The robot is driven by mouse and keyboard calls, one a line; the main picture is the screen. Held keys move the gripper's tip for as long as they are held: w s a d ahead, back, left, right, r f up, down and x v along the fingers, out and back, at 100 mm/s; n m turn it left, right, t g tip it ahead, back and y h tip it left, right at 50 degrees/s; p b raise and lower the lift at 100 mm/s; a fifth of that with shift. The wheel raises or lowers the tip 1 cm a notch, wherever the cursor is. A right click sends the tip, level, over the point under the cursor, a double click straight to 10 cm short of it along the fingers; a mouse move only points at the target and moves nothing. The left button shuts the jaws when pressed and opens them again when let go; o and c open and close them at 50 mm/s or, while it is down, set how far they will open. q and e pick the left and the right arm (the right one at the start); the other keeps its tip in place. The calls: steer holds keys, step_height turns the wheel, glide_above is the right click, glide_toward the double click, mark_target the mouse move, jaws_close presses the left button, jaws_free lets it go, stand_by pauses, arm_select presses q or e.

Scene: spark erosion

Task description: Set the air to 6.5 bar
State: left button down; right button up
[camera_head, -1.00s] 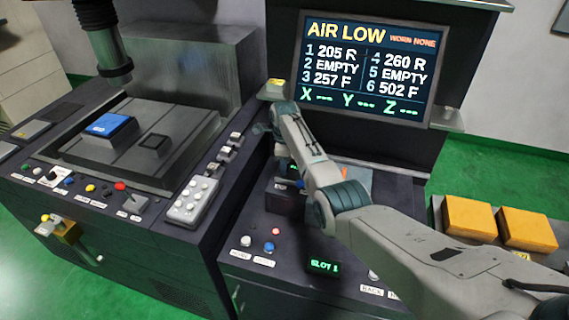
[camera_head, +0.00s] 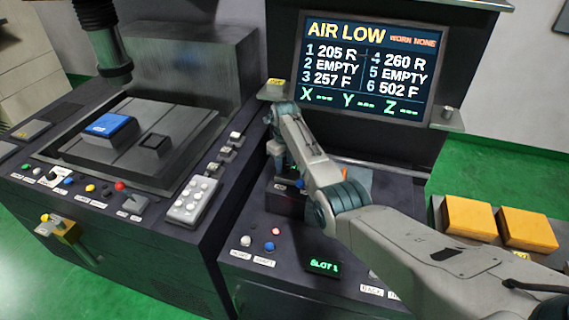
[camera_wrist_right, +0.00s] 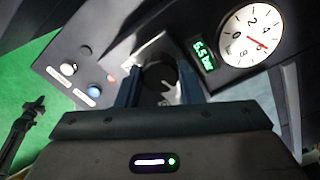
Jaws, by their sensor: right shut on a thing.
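In the right wrist view my right gripper (camera_wrist_right: 160,92) is shut on a dark round knob (camera_wrist_right: 160,74), one finger on each side. Right of it, a small green display (camera_wrist_right: 204,56) appears to read about 5.5; its text is tilted and small. Beside it a white round gauge (camera_wrist_right: 250,36) has a red needle at the upper part of its scale; the exact value is hard to read. In the head view my right arm covers the knob and gauge. The screen (camera_head: 366,70) reads AIR LOW. My left gripper is not in view.
White and blue buttons (camera_head: 269,247) and a green SLOT 1 display (camera_head: 324,267) sit on the console front. Left stands the machine bed with a blue block (camera_head: 110,125) and a keypad (camera_head: 190,205). Orange blocks (camera_head: 468,215) lie at the right.

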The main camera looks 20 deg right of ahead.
mark_target(284, 165)
steer(key=shift+w+r, duration=0.1)
steer(key=shift+r, duration=0.1)
stand_by(0.3)
steer(key=o, duration=1)
steer(key=shift+f, duration=0.1)
step_height(284, 165, up, 11)
steer(key=b, duration=0.4)
steer(key=shift+f, duration=0.1)
